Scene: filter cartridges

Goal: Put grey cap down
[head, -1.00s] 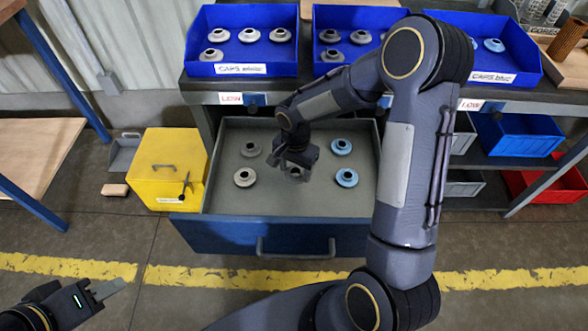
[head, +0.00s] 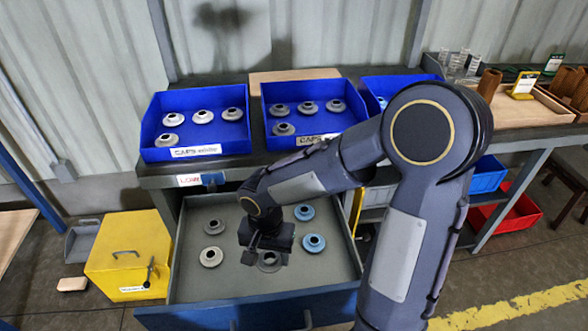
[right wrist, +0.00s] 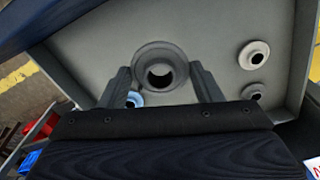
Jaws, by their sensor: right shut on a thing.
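My right gripper (head: 268,252) is inside the open drawer (head: 190,291), pointing down. It is shut on a grey cap (head: 269,264), which shows between the two fingers in the right wrist view (right wrist: 160,66). This cap is at or just above the drawer floor; I cannot tell if it touches. My left gripper is out of view.
A third blue bin (head: 381,86) is partly behind my right arm. A yellow box (head: 127,255) stands left of the drawer.

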